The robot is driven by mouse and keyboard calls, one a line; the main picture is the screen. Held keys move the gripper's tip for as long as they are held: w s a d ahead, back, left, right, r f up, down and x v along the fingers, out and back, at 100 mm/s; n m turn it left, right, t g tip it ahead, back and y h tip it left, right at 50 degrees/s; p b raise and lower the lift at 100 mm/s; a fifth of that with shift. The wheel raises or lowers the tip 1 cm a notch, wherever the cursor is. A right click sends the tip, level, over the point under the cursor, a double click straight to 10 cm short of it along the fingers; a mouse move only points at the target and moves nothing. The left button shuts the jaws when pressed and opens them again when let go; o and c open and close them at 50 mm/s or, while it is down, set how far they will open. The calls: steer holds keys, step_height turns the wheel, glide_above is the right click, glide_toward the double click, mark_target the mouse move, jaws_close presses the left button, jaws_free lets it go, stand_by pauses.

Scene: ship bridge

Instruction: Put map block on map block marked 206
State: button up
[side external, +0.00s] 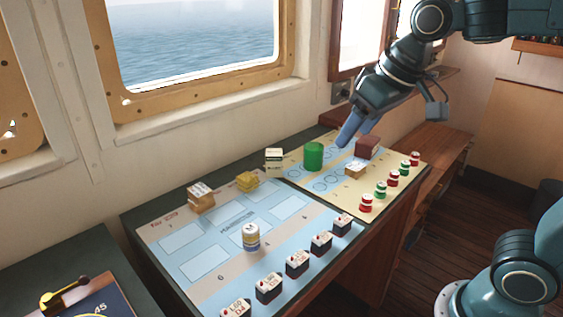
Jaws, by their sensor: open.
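My gripper (355,133) is open, with its blue fingers pointing down above the far right board. It looks empty. Below its fingers is a small tan block (355,170) with a pale top, next to a dark red block (367,147). A tan block stack with a pale printed top (201,196) stands at the left back of the near board. A yellowish stack (247,181) and a pale cream-green stack (274,161) stand farther right. The markings are too small to read, so I cannot tell which block is 206.
A green cylinder (313,156) stands left of my gripper. A white-and-yellow jar (251,238) stands on the near blue board (207,262). Several dark labelled blocks (297,263) line its front edge. Several red and green pieces (381,189) line the far board's right edge.

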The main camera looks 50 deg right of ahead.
steer(key=s+d+f, duration=0.2)
steer(key=s+f, duration=0.3)
steer(key=s, duration=0.7)
steer(key=shift+s, duration=0.25)
